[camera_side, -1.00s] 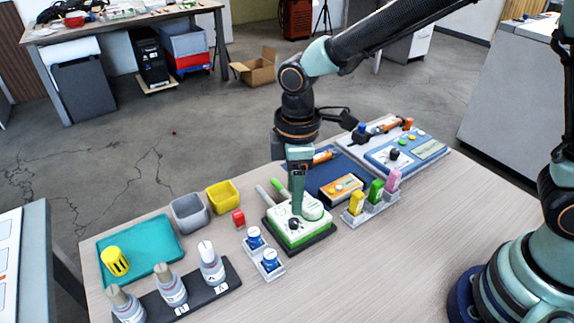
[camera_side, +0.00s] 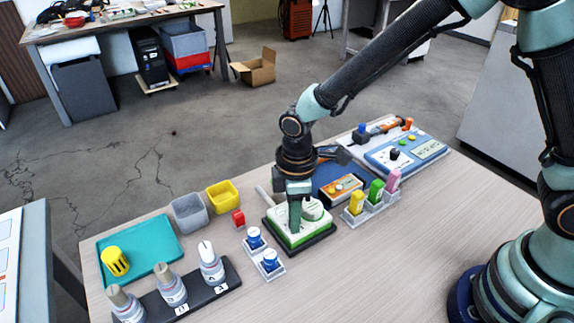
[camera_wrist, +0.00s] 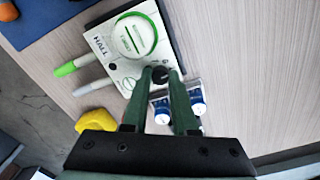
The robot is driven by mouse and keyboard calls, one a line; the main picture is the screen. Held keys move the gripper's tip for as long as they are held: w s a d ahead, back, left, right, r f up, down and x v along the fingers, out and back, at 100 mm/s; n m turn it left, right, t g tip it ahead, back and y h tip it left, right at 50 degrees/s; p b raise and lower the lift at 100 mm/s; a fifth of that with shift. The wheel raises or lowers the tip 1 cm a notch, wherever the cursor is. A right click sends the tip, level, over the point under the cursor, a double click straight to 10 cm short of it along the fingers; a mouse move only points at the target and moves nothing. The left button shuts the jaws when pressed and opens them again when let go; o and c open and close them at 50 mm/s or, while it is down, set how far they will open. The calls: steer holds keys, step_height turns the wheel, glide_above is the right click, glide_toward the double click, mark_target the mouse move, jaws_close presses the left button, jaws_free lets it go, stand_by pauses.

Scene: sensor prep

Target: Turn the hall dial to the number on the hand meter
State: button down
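The hall dial is a black knob (camera_wrist: 160,75) on a white and green box (camera_side: 283,235) marked HALL. A round gauge (camera_wrist: 134,36) with green marks sits on the same box. My gripper (camera_wrist: 161,73) points down over the box, its two green fingers on either side of the knob. Whether the fingers press on it I cannot tell. In the side view my gripper (camera_side: 295,226) hides the knob. An orange and white device with a small panel (camera_side: 340,190) lies behind the box; it may be the hand meter, but its reading is too small to read.
Two blue-capped bottles (camera_side: 262,250) stand left of the box. Yellow, green and pink blocks (camera_side: 376,192) stand in a rack to its right. A blue-white panel (camera_side: 405,152), bins (camera_side: 190,212), a teal tray (camera_side: 150,238) and knobbed posts (camera_side: 172,285) surround it. The front right table is clear.

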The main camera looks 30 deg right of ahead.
steer(key=shift+m, duration=0.4)
steer(key=m, duration=0.3)
steer(key=shift+m, duration=0.3)
steer(key=m, duration=0.4)
steer(key=shift+m, duration=0.3)
stand_by(0.3)
steer(key=c, duration=0.7)
jaws_free()
